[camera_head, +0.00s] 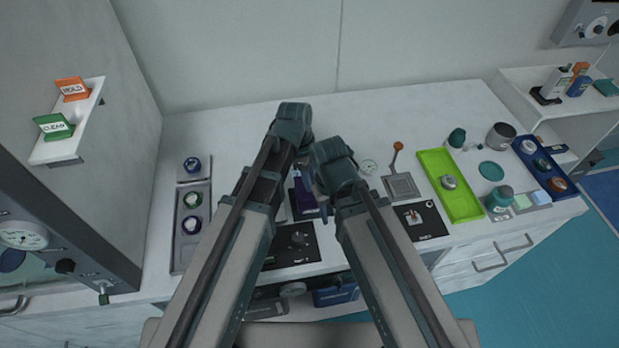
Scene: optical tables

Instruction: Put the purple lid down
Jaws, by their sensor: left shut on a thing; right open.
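A small dark purple shape (304,193), which looks like the purple lid, shows in the gap between my two arms, over the middle of the white table. My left gripper (302,160) is shut on it, though the wrists hide most of the hold. I cannot tell whether the lid touches what is below it. My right gripper (321,192) is open, close beside it on the right, with its fingers largely hidden by its own wrist.
A grey tray (177,235) with several round pieces stands at the left. The back left of the table (235,130) is clear.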

